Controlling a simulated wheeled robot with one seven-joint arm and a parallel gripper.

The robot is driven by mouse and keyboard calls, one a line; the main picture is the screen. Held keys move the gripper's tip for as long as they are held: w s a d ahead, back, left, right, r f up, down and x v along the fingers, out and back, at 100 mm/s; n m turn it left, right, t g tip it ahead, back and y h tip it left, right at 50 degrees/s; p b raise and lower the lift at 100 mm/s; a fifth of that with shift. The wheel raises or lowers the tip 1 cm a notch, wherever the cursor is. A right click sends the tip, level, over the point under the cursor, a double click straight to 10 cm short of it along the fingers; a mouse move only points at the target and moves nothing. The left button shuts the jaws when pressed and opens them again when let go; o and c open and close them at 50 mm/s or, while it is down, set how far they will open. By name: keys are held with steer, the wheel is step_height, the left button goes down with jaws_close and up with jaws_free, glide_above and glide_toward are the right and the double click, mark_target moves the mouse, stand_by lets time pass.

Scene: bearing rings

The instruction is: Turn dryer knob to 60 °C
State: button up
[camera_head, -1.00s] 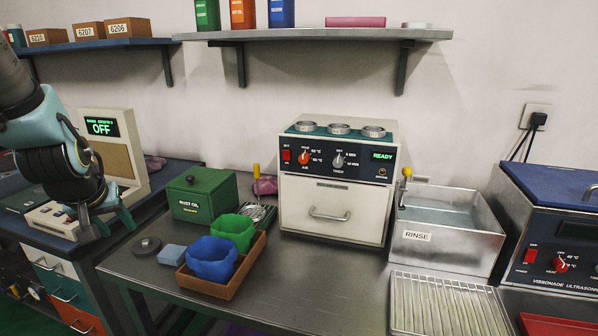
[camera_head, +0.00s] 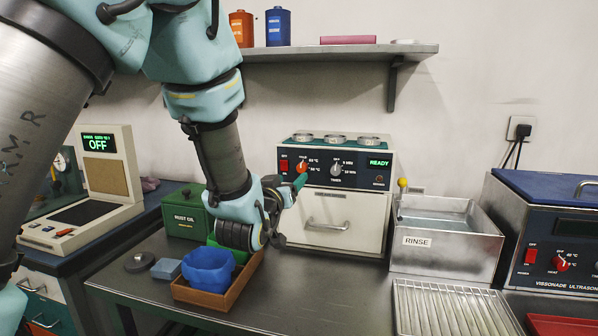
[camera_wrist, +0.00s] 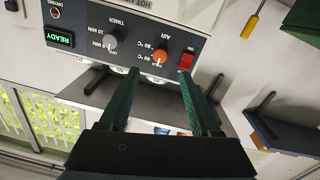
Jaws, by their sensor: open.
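The white dryer (camera_head: 345,213) with a dark blue panel stands on the bench. Its round orange-red AIR knob (camera_head: 301,167) also shows in the wrist view (camera_wrist: 159,54), where the panel appears upside down. The knob's pale mark seems to point to the COLD label; the temperature marks are too small to read surely. My gripper (camera_head: 298,183) is in front of the panel, just below the knob in the head view. In the wrist view my gripper (camera_wrist: 158,72) is open, with green fingers on either side of the knob's line, apparently not touching it.
Beside the knob are a red switch (camera_wrist: 186,61), a grey TIMER knob (camera_wrist: 111,40) and a green READY display (camera_head: 379,162). Several metal rings (camera_head: 335,138) sit on the dryer's top.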

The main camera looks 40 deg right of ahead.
mark_target(300, 169)
steer(key=p+x, duration=0.2)
steer(key=x, duration=0.7)
steer(key=shift+a, duration=0.1)
jaws_close()
stand_by(0.4)
